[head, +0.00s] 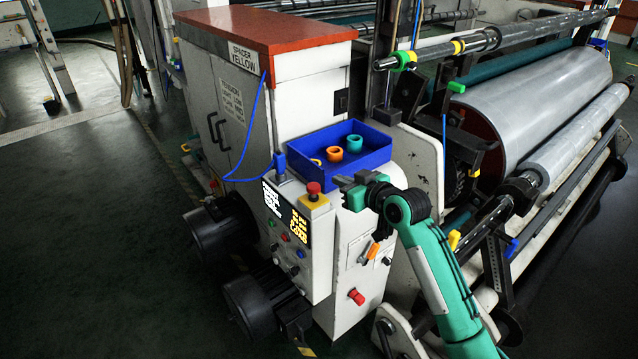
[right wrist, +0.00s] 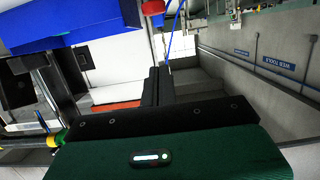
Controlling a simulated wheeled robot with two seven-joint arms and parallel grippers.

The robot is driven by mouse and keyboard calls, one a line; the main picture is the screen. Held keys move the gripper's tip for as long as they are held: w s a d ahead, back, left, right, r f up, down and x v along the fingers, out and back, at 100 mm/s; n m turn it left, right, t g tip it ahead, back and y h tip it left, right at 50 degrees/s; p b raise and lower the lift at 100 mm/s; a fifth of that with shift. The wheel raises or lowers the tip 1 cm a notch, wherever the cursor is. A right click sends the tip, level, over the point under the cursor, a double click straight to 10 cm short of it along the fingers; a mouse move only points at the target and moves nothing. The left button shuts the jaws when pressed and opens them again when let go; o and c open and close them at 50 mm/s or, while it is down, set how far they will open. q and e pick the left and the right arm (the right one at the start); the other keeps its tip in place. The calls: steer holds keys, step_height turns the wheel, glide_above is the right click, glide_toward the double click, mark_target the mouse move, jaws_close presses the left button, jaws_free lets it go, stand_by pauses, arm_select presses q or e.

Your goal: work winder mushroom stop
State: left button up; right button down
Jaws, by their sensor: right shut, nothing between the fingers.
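The red mushroom stop (head: 313,188) sits on a yellow base (head: 314,201) at the top right corner of the control panel (head: 287,215). My right gripper (head: 338,182) is shut and empty, its fingers just right of the stop in the head view. Whether it touches the stop cannot be told. In the right wrist view a red round part, likely the mushroom stop (right wrist: 153,7), shows at the top edge, beyond the closed fingers (right wrist: 158,84). My left gripper is not in view.
A blue tray (head: 372,158) with an orange ring (head: 334,154) and a teal ring (head: 355,143) stands on the machine just behind my right gripper. A blue cable (head: 245,140) hangs beside the white cabinet (head: 225,105). A large roller (head: 535,105) lies to the right. Open floor is at left.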

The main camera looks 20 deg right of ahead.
steer(key=p, duration=0.3)
glide_above(318, 190)
steer(key=f, duration=0.3)
steer(key=f+p, duration=0.1)
steer(key=shift+s+d+f, duration=0.1)
steer(key=shift+s+f, duration=0.2)
steer(key=shift+f, duration=0.05)
steer(key=shift+s+f+p, duration=0.1)
steer(key=shift+f+p, duration=0.25)
steer(key=shift+f, duration=0.35)
steer(key=shift+f, duration=0.1)
steer(key=shift+f+b, duration=1.05)
steer(key=shift+b, duration=0.1)
